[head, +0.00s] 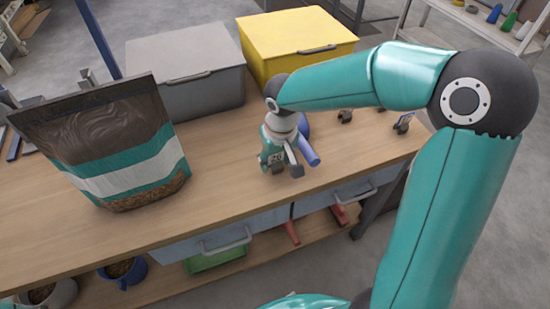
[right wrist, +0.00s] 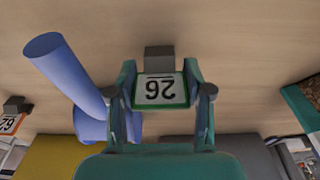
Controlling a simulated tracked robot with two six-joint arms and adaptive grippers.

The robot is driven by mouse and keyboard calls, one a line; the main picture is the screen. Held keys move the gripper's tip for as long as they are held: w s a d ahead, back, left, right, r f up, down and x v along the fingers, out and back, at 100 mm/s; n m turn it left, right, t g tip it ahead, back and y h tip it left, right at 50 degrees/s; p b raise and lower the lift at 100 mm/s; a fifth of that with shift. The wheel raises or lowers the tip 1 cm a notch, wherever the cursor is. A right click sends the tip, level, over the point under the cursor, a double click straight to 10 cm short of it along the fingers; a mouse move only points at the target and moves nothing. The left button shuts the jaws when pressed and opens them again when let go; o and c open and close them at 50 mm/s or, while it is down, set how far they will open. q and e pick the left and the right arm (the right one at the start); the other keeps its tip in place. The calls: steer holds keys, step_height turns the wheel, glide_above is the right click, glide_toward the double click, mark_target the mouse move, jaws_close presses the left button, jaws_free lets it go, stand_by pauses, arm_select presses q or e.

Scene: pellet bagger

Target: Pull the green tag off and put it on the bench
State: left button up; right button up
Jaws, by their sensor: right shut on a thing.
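The green tag (right wrist: 161,91) is a small white plate with a green rim and a number on it, upside down in the right wrist view. It stands against a small grey block (right wrist: 159,58) on the wooden bench (head: 236,207). I cannot tell whether the tag is still joined to the block. My right gripper (right wrist: 161,94) is shut on the tag, with one finger at each side. My left gripper is not in view.
A blue object with a cylindrical part (head: 308,152) is close beside the right gripper. A pellet bag (head: 110,140) stands at left. A grey bin (head: 185,85) and a yellow bin (head: 295,40) are behind. Another tag (head: 404,122) stands at right. The front middle of the bench is clear.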

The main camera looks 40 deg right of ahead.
steer(key=shift+f, duration=0.15)
steer(key=shift+f+b, duration=0.25)
steer(key=shift+b, duration=0.1)
steer(key=o, duration=1.2)
steer(key=shift+r, duration=0.1)
steer(key=r, duration=0.4)
steer(key=s+r, duration=0.1)
steer(key=r, duration=0.6)
steer(key=shift+s+a+r, duration=0.2)
steer(key=shift+s+r, duration=0.15)
steer(key=shift+r, duration=0.05)
